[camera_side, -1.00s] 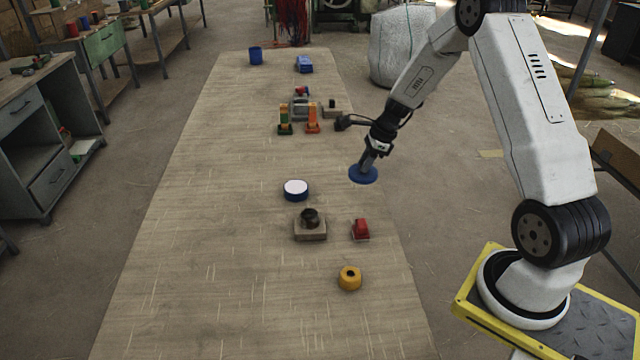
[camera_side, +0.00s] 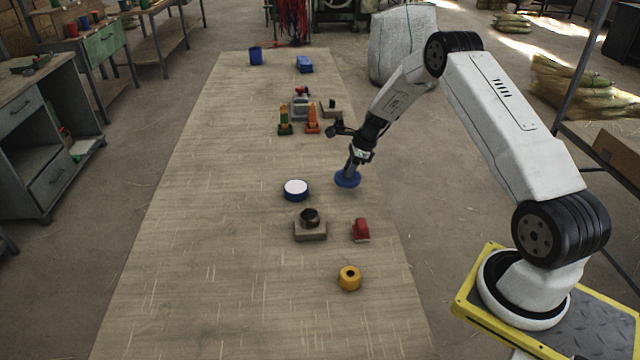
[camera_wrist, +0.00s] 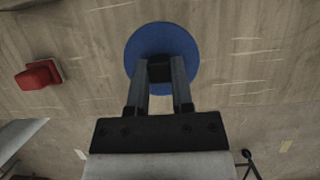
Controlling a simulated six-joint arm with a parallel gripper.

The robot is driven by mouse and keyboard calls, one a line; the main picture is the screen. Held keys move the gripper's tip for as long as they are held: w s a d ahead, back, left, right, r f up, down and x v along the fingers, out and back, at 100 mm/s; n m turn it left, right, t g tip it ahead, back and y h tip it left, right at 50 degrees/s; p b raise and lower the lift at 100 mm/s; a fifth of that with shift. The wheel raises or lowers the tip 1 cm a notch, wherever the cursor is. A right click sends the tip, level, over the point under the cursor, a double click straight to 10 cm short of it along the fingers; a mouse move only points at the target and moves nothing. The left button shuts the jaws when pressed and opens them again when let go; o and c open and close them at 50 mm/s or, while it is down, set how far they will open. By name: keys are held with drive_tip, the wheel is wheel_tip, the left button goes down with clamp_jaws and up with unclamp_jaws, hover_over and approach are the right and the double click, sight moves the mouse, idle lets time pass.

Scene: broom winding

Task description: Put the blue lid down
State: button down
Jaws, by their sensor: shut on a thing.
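The blue lid (camera_side: 347,180) is a flat disc held by my gripper (camera_side: 350,171), near the right edge of the table. In the wrist view the blue lid (camera_wrist: 162,42) lies across the tips of my gripper (camera_wrist: 160,68), which is shut on a dark knob at its middle. I cannot tell whether the lid touches the table or hangs just above it. A round blue tin (camera_side: 296,190) with a white top surface stands to the left of the lid, apart from it.
A block with a dark ring (camera_side: 310,225), a red object (camera_side: 361,230) and a yellow roll (camera_side: 349,278) stand nearer the camera. Orange (camera_side: 312,120) and green (camera_side: 285,122) items stand farther back. The table's left side (camera_side: 200,220) is clear.

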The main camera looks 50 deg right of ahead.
drive_tip(key=shift+w+d+f, duration=0.1)
drive_tip(key=shift+w+f, duration=0.1)
drive_tip(key=shift+f, duration=1.6)
drive_tip(key=shift+f, duration=0.15)
drive_tip(key=shift+c, duration=2.4)
unclamp_jaws()
drive_tip(key=v, duration=1.2)
